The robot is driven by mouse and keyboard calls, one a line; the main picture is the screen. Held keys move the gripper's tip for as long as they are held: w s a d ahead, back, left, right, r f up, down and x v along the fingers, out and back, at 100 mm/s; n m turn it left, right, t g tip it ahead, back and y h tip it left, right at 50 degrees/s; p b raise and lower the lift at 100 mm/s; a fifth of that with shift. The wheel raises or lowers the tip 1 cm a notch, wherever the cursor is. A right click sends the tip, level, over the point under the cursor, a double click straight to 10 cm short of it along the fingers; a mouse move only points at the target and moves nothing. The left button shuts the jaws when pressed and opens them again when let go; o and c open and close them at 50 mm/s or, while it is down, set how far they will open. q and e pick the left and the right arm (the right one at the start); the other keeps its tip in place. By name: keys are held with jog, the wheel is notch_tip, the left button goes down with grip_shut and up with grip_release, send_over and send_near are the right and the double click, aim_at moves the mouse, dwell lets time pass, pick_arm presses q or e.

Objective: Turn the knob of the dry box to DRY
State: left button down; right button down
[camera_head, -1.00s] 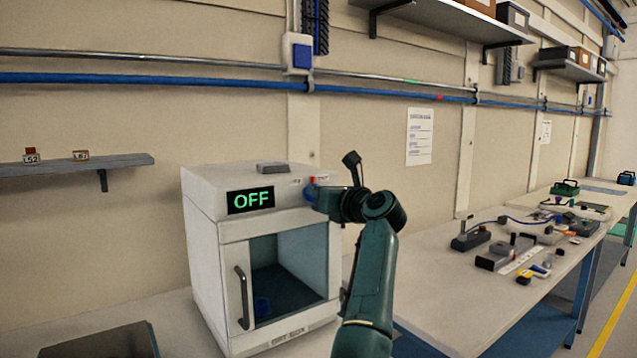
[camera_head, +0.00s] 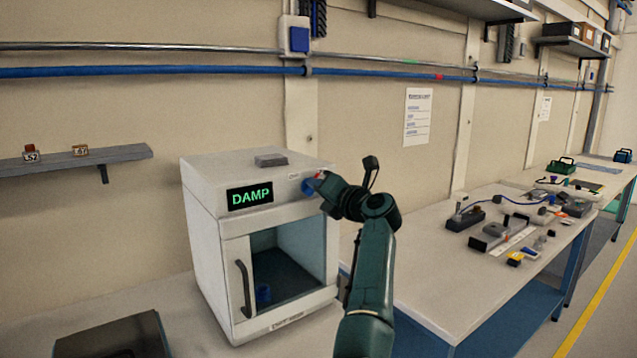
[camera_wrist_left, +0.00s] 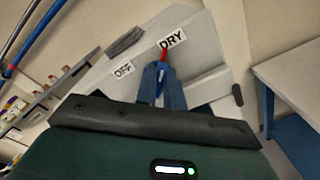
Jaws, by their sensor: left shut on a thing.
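The white dry box (camera_head: 208,270) stands on the bench in the head view. Its display (camera_head: 250,195) reads DAMP in green. The blue knob (camera_head: 308,187) is at the right end of its front panel, partly hidden by my left gripper (camera_head: 316,186). In the left wrist view my left gripper (camera_wrist_left: 160,85) is shut on the knob. A red pointer (camera_wrist_left: 163,50) shows beyond the fingertips, close to the DRY label (camera_wrist_left: 173,39). The OFF label (camera_wrist_left: 124,70) is to its left. My right gripper is not in view.
A small grey block (camera_head: 270,160) lies on top of the box. The box door has a dark handle (camera_head: 243,288) and a window. A bench (camera_head: 420,290) with several tools is to the right. A dark flat case (camera_head: 115,340) is at the lower left.

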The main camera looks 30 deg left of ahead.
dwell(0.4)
pick_arm(q)
jog(key=c, duration=1.5)
grip_release()
jog(key=shift+d, duration=0.1)
